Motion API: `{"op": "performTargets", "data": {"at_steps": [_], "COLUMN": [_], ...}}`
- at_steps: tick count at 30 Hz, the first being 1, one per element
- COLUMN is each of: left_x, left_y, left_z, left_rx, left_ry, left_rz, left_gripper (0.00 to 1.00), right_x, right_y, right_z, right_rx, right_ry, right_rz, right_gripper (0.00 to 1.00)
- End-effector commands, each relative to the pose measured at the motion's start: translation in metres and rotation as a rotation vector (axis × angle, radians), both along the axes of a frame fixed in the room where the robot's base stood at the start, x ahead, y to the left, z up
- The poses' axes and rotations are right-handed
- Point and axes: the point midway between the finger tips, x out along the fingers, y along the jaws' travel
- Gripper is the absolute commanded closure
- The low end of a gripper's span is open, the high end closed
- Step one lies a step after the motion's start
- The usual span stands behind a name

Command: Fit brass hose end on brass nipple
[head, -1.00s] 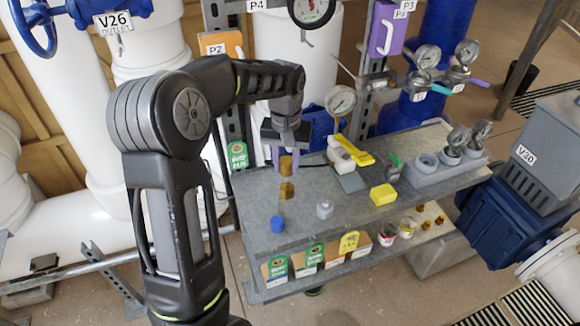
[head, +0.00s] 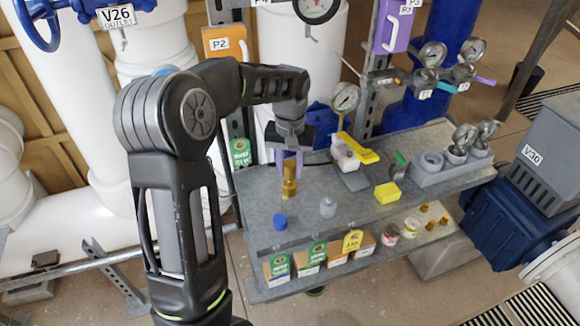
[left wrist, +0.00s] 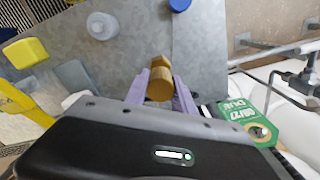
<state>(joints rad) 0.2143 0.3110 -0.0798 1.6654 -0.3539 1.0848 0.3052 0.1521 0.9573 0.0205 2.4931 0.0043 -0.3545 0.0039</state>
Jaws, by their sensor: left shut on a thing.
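My left gripper (head: 289,163) points down over the grey bench top and is shut on the brass hose end (head: 291,172). The hose end also shows between the pale purple fingers in the left wrist view (left wrist: 160,88). The brass nipple (head: 289,190) stands upright on the bench directly below it and shows just beyond it in the left wrist view (left wrist: 161,62). In the head view the two brass parts meet in one upright line. Whether the hose end is seated on the nipple I cannot tell. My right gripper is not in view.
A blue cap (head: 280,222) and a small pale bottle (head: 328,207) stand near the bench (head: 300,222) front. A white valve with a yellow handle (head: 362,155), a gauge (head: 346,97) and a yellow block (head: 387,193) are to the right. Boxes sit on the lower shelf.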

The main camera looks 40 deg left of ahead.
Motion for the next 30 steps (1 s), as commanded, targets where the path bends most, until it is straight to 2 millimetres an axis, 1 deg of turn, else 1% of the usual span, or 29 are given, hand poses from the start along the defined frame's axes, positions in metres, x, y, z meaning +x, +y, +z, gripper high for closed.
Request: {"op": "performTargets", "data": {"at_steps": [8, 19, 30], "left_x": [0.0, 0.0001, 0.0001], "left_y": [0.0, -0.0002, -0.0001], "left_z": [-0.0002, -0.0081, -0.0081], "left_rx": [0.0, 0.0, 0.0], "left_ry": [0.0, 0.0, 0.0], "left_rz": [0.0, 0.0, 0.0], "left_gripper": [1.0, 1.0, 1.0], "right_x": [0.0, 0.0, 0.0], "right_y": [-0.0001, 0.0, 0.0], "right_z": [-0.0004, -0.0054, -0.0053], "right_rx": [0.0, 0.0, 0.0], "right_ry": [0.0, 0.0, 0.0], "right_rz": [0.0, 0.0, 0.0], "right_gripper": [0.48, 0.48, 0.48]}}
